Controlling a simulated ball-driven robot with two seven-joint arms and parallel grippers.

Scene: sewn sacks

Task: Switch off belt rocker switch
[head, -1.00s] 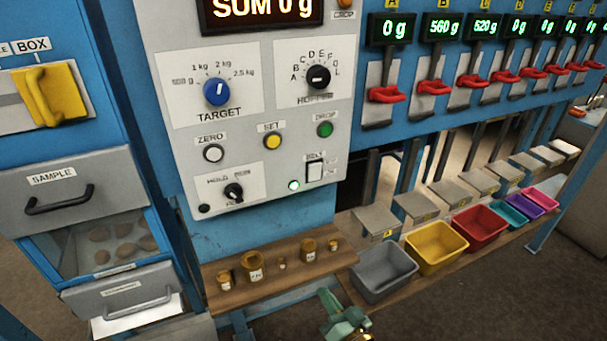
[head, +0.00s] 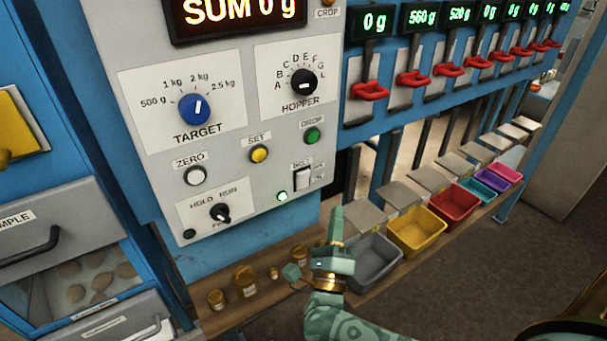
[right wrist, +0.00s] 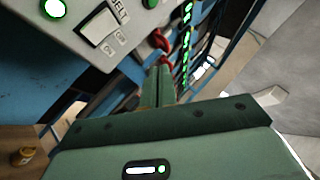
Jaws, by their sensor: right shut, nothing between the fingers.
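The belt rocker switch (head: 302,177) is a small white rocker under a BELT label at the lower right of the grey control panel (head: 237,125). A lit green lamp (head: 282,197) sits just left of it. In the right wrist view the rocker (right wrist: 99,27) shows at the upper left, with the lamp (right wrist: 54,8) beside it. My right gripper (head: 337,222) is shut and empty, pointing up, below and right of the switch and apart from it. Its closed fingers also show in the wrist view (right wrist: 157,85). My left gripper is not in view.
The panel also has a blue TARGET knob (head: 194,109), a black HOPPER knob (head: 303,83), a yellow SET button (head: 259,154) and a green DROP button (head: 312,136). Brass weights (head: 245,281) stand on a wooden shelf below. A grey bin (head: 376,262) lies right of my gripper.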

